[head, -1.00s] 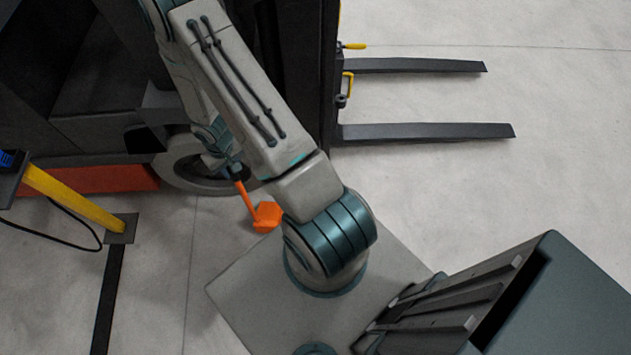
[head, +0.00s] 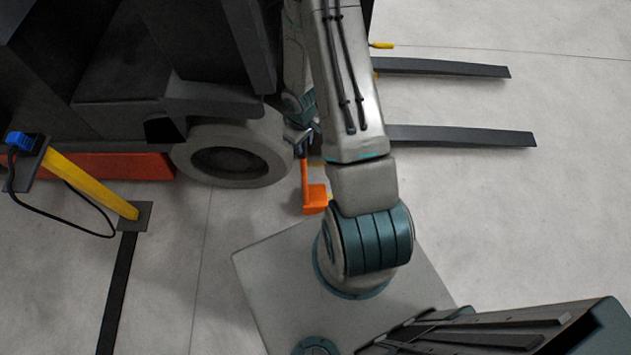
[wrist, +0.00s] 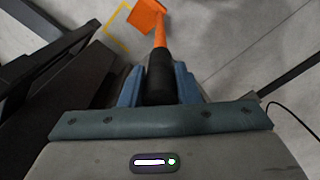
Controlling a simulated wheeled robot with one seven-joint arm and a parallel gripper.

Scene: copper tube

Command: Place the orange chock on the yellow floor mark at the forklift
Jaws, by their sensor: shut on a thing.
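The orange chock (head: 315,199) has a long handle, dark at its gripped end. My gripper (wrist: 158,82) is shut on that handle, and the chock (wrist: 146,15) hangs out ahead of it at the top of the wrist view. In the head view my gripper (head: 301,140) is beside the forklift's front wheel (head: 232,155), partly hidden by my arm. The yellow floor mark (wrist: 118,42) shows as a thin outline at the upper left of the wrist view, close to the chock. In the head view my arm and the chock hide most of it. I cannot tell the chock's height above the floor.
The dark forklift (head: 125,65) stands at the upper left, its two forks (head: 460,135) reaching right. A yellow post (head: 90,185) with a blue connector (head: 20,140) and a black cable stands at the left. Open grey floor (head: 520,215) lies at the right.

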